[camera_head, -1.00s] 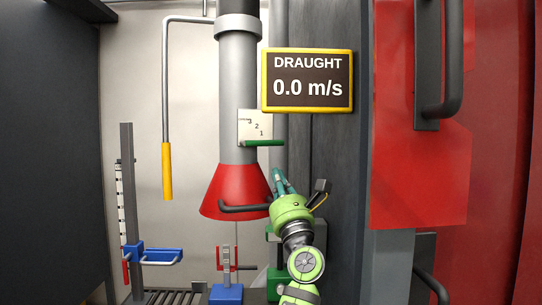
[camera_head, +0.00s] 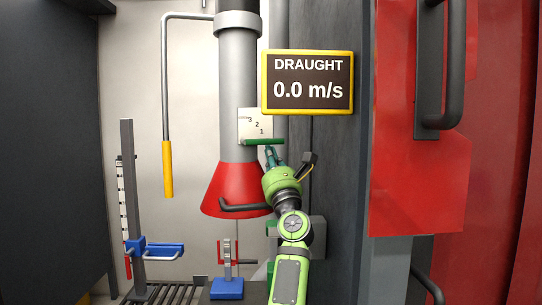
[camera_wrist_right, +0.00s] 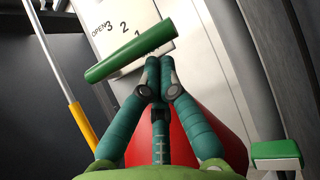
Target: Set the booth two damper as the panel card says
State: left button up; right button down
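The damper's green handle (camera_head: 263,141) lies level on the grey duct (camera_head: 238,95), just under the 1 on a pale scale plate (camera_head: 252,122) marked 1, 2, 3. In the right wrist view the green handle (camera_wrist_right: 130,50) crosses in front of the plate (camera_wrist_right: 125,25), which also reads OPEN by the 3. My right gripper (camera_head: 270,150) is just below the handle. In the wrist view its fingertips (camera_wrist_right: 160,62) are together with nothing seen between them, close under the handle's right end; contact cannot be told. The draught display (camera_head: 308,82) reads 0.0 m/s. My left gripper is out of view.
A red hood (camera_head: 232,188) with a dark bar handle (camera_head: 240,209) is below the duct. A yellow-gripped pull rod (camera_head: 167,168) hangs left. A blue slider (camera_head: 160,250) stands lower left. A dark wall and red panel (camera_head: 420,180) close off the right.

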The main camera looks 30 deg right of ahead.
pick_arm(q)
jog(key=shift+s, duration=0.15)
pick_arm(e)
jog(key=shift+n, duration=0.4)
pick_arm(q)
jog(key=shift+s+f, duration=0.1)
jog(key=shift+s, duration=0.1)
pick_arm(e)
jog(key=shift+d+r+n+t+y, duration=0.1)
jog(key=shift+n+t+y, duration=0.05)
jog(key=shift+n+y, duration=0.4)
jog(key=shift+d+r+n+t+y, duration=0.1)
jog(key=shift+n+t+y, duration=0.05)
jog(key=shift+n+y, duration=0.35)
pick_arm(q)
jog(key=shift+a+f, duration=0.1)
pick_arm(e)
jog(key=shift+r+n+y, duration=0.15)
jog(key=shift+n+y, duration=0.5)
jog(key=shift+n, duration=0.2)
jog(key=shift+s+r+n+y, duration=0.1)
jog(key=shift+r+n+y, duration=0.1)
jog(key=shift+n+y, duration=0.45)
